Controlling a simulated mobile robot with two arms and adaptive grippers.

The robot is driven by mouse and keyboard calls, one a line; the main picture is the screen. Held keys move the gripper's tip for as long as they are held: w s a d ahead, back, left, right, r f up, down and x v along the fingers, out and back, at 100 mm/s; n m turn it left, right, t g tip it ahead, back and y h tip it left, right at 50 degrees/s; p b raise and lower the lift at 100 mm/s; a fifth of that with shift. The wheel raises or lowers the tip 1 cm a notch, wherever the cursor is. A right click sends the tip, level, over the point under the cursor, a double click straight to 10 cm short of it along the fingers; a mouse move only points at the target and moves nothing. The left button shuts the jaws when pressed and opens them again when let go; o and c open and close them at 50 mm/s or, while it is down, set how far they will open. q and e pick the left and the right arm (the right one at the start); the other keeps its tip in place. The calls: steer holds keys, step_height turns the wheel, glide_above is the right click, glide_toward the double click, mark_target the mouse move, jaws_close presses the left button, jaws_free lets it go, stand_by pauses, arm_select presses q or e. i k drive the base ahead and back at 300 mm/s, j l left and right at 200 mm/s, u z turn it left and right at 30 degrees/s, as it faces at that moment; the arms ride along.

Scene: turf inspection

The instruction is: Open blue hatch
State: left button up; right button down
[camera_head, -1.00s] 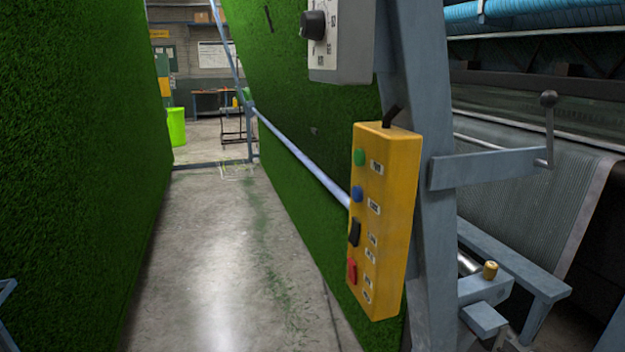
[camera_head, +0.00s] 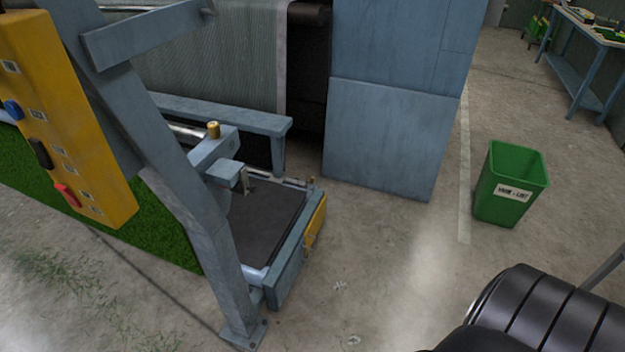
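A tall blue-grey machine cabinet with panels (camera_head: 385,140) stands at the upper middle. Its lower panel is flush and looks closed; I cannot tell whether it is the blue hatch. Neither of my grippers shows. A dark ribbed part of my own arm is at the lower right, with its gripper out of the picture.
A yellow control box (camera_head: 65,120) hangs on a slanted blue-grey post (camera_head: 190,190) at the left. A low platform (camera_head: 262,228) juts out beside the post. A green bin (camera_head: 508,188) stands at the right, and a workbench (camera_head: 585,70) stands behind. Concrete floor is clear in front.

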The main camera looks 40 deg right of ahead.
mark_target(283, 288)
steer(key=z, duration=0.95)
steer(key=i+l+u, duration=0.2)
steer(key=u, duration=0.3)
steer(key=i+l+u, duration=0.1)
steer(key=l+u, duration=0.35)
